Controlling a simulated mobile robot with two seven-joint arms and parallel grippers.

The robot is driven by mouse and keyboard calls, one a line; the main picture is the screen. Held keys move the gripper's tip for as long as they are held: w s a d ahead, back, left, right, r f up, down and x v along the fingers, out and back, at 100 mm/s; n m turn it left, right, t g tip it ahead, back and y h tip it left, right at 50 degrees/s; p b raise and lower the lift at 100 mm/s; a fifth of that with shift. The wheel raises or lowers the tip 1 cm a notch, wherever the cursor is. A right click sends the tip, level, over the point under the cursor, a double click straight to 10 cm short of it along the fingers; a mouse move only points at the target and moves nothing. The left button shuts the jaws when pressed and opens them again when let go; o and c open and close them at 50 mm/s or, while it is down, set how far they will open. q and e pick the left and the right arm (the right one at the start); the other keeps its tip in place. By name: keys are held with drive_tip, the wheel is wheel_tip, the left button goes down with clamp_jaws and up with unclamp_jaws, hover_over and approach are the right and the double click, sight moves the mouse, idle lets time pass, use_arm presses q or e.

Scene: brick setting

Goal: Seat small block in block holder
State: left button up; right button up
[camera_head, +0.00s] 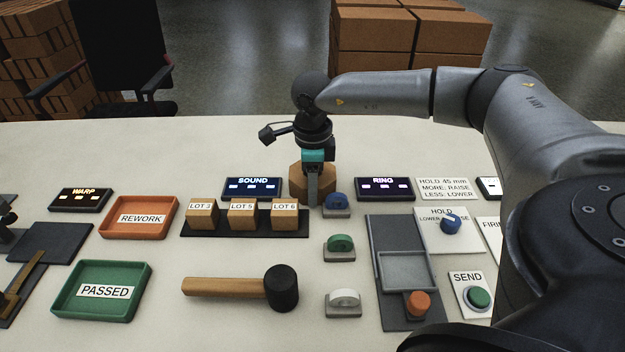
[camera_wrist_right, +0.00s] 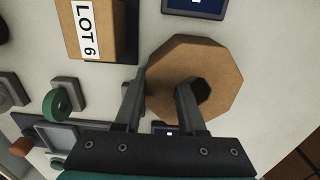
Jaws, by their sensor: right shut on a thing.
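My right gripper (camera_head: 313,200) reaches down at the back middle of the table. In the wrist view the right gripper (camera_wrist_right: 160,105) is shut on the wall of an octagonal wooden piece (camera_wrist_right: 165,60) with a dark hole; one finger is at its outer side, the other at the hole. The octagonal piece (camera_head: 298,178) is partly hidden behind a finger in the head view. Small wooden blocks labelled LOT 3 (camera_head: 202,220), LOT 5 (camera_head: 242,219) and LOT 6 (camera_head: 284,220) sit in a row on a dark holder (camera_head: 215,235). My left gripper is not in view.
A mallet (camera_head: 225,287) lies in front. An orange REWORK tray (camera_head: 110,230) and green PASSED tray (camera_head: 75,310) stand left. Blue (camera_head: 336,203), green (camera_head: 339,245) and white (camera_head: 343,299) knobs stand near a grey fixture (camera_head: 388,232) with a shallow recess. A SEND button (camera_head: 478,297) is at right.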

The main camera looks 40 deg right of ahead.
clamp_jaws()
drive_tip(key=shift+r, duration=0.2)
drive_tip(key=shift+r, duration=0.15)
drive_tip(key=shift+r+p, duration=0.35)
drive_tip(key=shift+r, duration=0.35)
wheel_tip(320, 180, up, 9)
drive_tip(key=p, duration=0.2)
drive_tip(key=shift+w+f+p, duration=0.1)
drive_tip(key=shift+f+p, duration=0.05)
drive_tip(key=shift+p, duration=0.25)
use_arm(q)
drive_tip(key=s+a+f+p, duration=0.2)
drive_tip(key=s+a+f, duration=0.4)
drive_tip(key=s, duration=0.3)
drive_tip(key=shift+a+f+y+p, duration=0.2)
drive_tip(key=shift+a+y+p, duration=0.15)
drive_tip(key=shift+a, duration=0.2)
use_arm(e)
wheel_tip(320, 180, up, 9)
drive_tip(key=shift+r, duration=0.2)
